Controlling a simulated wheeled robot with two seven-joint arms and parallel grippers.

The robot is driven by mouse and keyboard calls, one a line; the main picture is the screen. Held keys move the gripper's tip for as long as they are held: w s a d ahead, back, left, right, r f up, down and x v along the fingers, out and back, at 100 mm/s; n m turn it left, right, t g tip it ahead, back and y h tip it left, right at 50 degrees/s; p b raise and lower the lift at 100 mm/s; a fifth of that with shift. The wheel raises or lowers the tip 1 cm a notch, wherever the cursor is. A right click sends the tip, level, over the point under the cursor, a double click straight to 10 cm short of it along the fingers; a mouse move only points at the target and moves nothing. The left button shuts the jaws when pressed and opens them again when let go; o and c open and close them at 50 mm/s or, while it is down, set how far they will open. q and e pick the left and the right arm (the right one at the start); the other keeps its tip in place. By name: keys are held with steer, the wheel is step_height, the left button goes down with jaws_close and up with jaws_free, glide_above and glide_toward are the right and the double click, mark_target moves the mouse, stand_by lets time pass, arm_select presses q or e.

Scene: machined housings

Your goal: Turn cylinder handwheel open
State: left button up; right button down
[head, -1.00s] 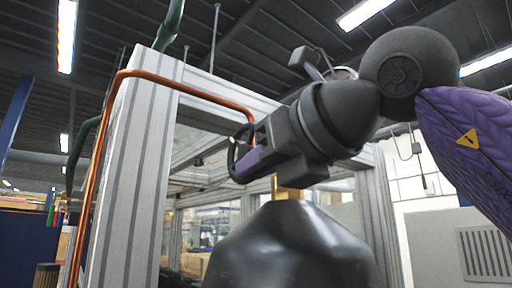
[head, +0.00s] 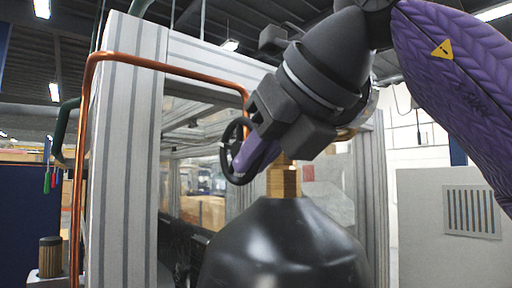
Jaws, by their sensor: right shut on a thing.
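The black handwheel (head: 226,152) is a spoked ring on the left side of the valve, facing left. The brass valve body (head: 284,180) stands on top of the black cylinder (head: 283,245), which is upright at the bottom middle. My right gripper (head: 254,157) comes in from the upper right. Its purple fingers are shut on the handwheel at the rim's right side. The gripper hides part of the wheel and the top of the valve. My left gripper is not in view.
A copper pipe (head: 170,68) runs down the left post and along the frame beam to near the valve. The grey aluminium frame (head: 125,160) stands left of and behind the cylinder. A grey vented cabinet (head: 425,225) is at the right.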

steer(key=shift+r, duration=0.15)
steer(key=c, duration=0.7)
jaws_free()
steer(key=shift+s+d, duration=0.1)
steer(key=v, duration=0.9)
steer(key=shift+s+d+r, duration=0.2)
steer(key=shift+s, duration=0.05)
